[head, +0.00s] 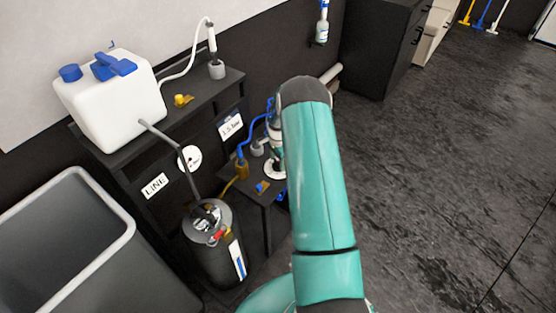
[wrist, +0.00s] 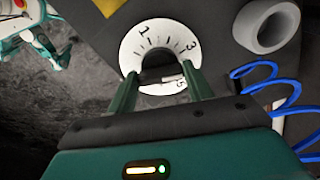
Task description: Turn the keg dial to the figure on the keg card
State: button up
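In the wrist view a round white dial (wrist: 130,48) with black tick marks and figures, 1 and 3 among them, faces the camera. Its black knob (wrist: 158,66) sits in the middle; I cannot make out where it points. My gripper (wrist: 162,78) has one green finger on each side of the knob, over the dial face. The fingers stand apart; contact with the knob is not clear. In the head view my arm hides most of the gripper, and a small white dial (head: 274,171) shows beside it. A white card (head: 230,126) ending in "bar" hangs on the dark bench; its figure looks like 2.5 or 3.5.
A black keg (head: 213,252) stands below the bench, beside a grey bin (head: 60,245). A white jug (head: 112,98) stands on the bench top above a "LINE" card (head: 155,186). Blue coiled hose (wrist: 285,95) and a grey ring (wrist: 266,25) lie close right of the gripper. The floor at right is clear.

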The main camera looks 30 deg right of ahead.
jog(key=shift+n, duration=0.5)
jog(key=n, duration=0.2)
jog(key=shift+n, duration=0.4)
jog(key=n, duration=0.8)
jog(key=shift+s, duration=0.1)
jog(key=shift+n, duration=2)
jog(key=o, duration=1)
